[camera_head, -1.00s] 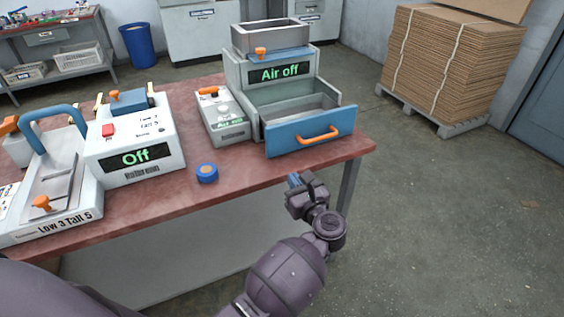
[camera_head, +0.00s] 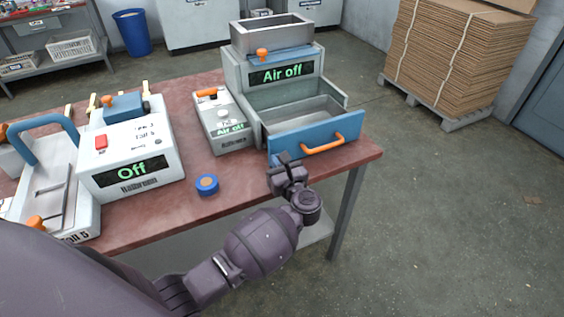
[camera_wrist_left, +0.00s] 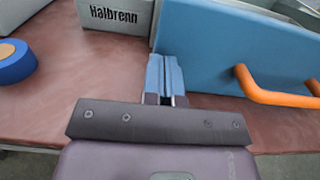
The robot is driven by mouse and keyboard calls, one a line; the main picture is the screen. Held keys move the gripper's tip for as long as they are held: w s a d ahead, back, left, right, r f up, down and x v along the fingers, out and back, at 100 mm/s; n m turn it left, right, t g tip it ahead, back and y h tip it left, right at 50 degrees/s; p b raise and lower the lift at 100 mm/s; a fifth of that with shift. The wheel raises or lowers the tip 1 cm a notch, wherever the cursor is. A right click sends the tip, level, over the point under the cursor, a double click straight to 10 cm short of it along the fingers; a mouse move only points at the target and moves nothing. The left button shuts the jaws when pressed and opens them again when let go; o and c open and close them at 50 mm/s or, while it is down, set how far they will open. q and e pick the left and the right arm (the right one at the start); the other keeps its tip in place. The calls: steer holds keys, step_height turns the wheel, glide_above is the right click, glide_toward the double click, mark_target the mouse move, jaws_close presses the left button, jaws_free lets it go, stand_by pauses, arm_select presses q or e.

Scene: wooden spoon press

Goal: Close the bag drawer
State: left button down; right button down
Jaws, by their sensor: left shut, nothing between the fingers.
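The bag drawer (camera_head: 318,136) has a blue front with an orange handle (camera_head: 324,145) and stands pulled out of the grey machine marked "Air off" (camera_head: 281,72). Its inside looks empty. My left gripper (camera_head: 284,158) is shut and empty, right at the left part of the drawer front. In the left wrist view, the shut blue fingertips (camera_wrist_left: 164,72) point at the lower left end of the blue drawer front (camera_wrist_left: 225,50), left of the orange handle (camera_wrist_left: 275,92). I cannot tell whether they touch it. My right gripper is not in view.
A blue tape roll (camera_head: 207,184) lies near the table's front edge. A small grey box with an orange switch (camera_head: 222,122) stands left of the drawer. A white device marked "Off" (camera_head: 130,150) stands further left.

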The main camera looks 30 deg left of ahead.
mark_target(259, 135)
arm_select(q)
steer(key=shift+w+a, duration=0.15)
steer(key=shift+a, duration=0.1)
steer(key=shift+w+a+f+b, duration=0.1)
steer(key=shift+w+a+b, duration=0.15)
steer(key=shift+b, duration=0.1)
steer(key=b+x, duration=0.2)
steer(key=x, duration=0.4)
steer(key=shift+w+a+f+b, duration=0.1)
steer(key=shift+a+b, duration=0.15)
steer(key=shift+b, duration=0.15)
steer(key=shift+w+a, duration=0.1)
steer(key=shift+a, duration=0.1)
steer(key=shift+r, duration=0.45)
